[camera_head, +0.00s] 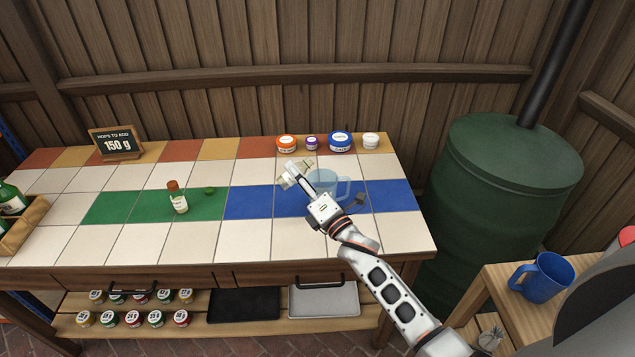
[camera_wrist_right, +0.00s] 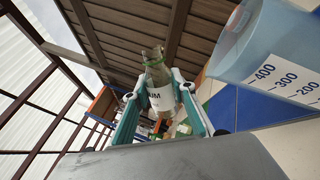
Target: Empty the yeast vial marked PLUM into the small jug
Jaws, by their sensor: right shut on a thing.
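My right gripper (camera_head: 301,181) is shut on a small glass vial (camera_wrist_right: 157,72). In the right wrist view its white label (camera_wrist_right: 162,98) shows the letters "UM"; the rest of the word is hidden. The vial looks tilted well over and holds something pale greenish; I cannot tell whether any runs out. The clear bluish small jug (camera_head: 343,187) stands on the blue tiles, partly behind my right gripper. In the right wrist view the jug (camera_wrist_right: 262,45) is close beside the vial, with marks 200, 300 and 400. My left gripper is out of view.
A brown-capped bottle (camera_head: 178,199) and a green cap (camera_head: 209,191) are on the green tiles. Several tubs, one orange (camera_head: 286,143), line the back edge. A crate (camera_head: 24,226) of bottles is at far left. The front white tiles are clear.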

